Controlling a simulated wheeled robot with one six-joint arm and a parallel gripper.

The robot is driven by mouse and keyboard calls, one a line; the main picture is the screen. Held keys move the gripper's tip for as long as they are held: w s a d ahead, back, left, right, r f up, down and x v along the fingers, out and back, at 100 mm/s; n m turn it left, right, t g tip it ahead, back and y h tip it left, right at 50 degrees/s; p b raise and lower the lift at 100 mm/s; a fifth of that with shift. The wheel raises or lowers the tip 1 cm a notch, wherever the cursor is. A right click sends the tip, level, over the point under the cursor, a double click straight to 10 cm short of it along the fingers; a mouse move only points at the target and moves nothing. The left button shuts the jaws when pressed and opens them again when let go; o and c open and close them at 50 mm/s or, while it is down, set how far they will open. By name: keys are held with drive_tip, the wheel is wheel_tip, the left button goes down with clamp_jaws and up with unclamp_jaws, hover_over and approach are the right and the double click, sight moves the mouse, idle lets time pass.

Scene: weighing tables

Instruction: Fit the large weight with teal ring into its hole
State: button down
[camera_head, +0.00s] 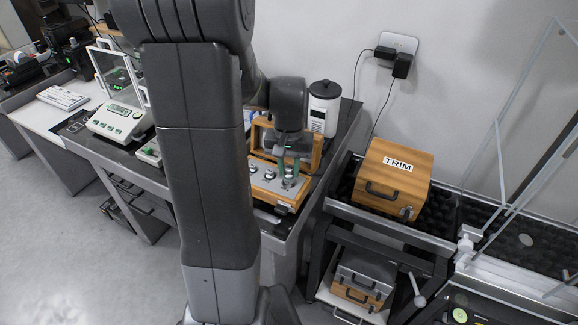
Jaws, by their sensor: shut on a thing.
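An open wooden weight case (287,201) stands on the dark table behind my arm, with a light insert plate holding several metal weights (269,175). My gripper (288,174) points down over the right part of this plate. It is shut on a weight (288,182), which is very small in this view. I cannot make out a teal ring on it or tell whether its base is in a hole or above it. Greenish parts show at the fingers. My arm hides the left part of the case.
A white canister (323,108) stands close behind the case on the right. A wooden TRIM box (394,178) sits on the rack to the right. A balance (117,121) with a glass shield stands left of my arm. The wall is close behind.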

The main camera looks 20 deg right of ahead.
drive_tip(key=shift+f, duration=0.2)
drive_tip(key=shift+f+b, duration=1.05)
drive_tip(key=shift+f, duration=0.25)
drive_tip(key=c, duration=1.1)
unclamp_jaws()
wheel_tip(320, 180, up, 14)
drive_tip(key=shift+p, duration=0.45)
drive_tip(key=shift+f, duration=0.1)
